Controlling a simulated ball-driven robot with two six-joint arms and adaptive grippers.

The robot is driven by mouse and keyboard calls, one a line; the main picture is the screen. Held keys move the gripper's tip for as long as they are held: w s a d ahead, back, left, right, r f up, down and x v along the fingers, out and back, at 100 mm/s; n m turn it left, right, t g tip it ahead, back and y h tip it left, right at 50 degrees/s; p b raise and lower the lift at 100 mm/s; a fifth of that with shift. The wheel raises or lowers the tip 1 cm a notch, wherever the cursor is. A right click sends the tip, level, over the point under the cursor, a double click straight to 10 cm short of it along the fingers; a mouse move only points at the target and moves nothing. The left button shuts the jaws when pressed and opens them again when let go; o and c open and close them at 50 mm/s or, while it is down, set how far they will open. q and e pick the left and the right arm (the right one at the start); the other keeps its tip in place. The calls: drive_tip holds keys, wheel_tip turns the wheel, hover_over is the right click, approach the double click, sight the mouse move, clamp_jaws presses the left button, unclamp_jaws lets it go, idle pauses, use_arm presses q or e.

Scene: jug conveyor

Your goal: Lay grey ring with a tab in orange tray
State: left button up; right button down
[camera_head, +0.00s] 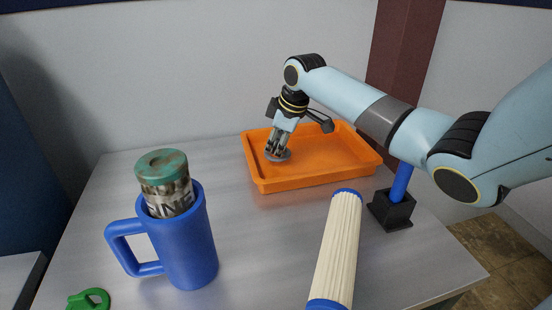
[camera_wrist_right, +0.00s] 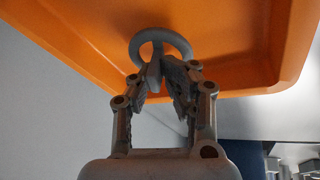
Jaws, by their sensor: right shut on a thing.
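The grey ring with a tab (camera_head: 279,155) is over the left part of the orange tray (camera_head: 312,181) in the head view. In the right wrist view the ring (camera_wrist_right: 160,34) shows as a loop beyond the fingertips, with the orange tray (camera_wrist_right: 222,40) behind it. My right gripper (camera_head: 278,149) points down and is shut on the ring's tab; it also shows in the right wrist view (camera_wrist_right: 162,76). I cannot tell whether the ring touches the tray floor. My left gripper is not in view.
A blue mug (camera_head: 187,248) holding a green-lidded can (camera_head: 163,180) stands at left. A green ring (camera_head: 90,300) lies at the front left. A white ribbed cylinder with blue ends (camera_head: 337,250) and a black holder (camera_head: 391,211) with a blue rod are at right.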

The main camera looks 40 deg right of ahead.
drive_tip(key=shift+f+b, duration=0.35)
drive_tip(key=shift+f, duration=0.4)
drive_tip(key=shift+r, duration=0.2)
drive_tip(key=shift+f, duration=0.65)
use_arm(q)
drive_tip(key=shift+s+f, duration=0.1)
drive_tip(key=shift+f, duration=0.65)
use_arm(e)
drive_tip(key=c, duration=1.2)
unclamp_jaws()
drive_tip(key=shift+r, duration=0.1)
drive_tip(key=shift+r, duration=0.4)
use_arm(q)
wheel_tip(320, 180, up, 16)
drive_tip(key=p, duration=1.6)
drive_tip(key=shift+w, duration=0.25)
use_arm(e)
drive_tip(key=shift+v, duration=6.15)
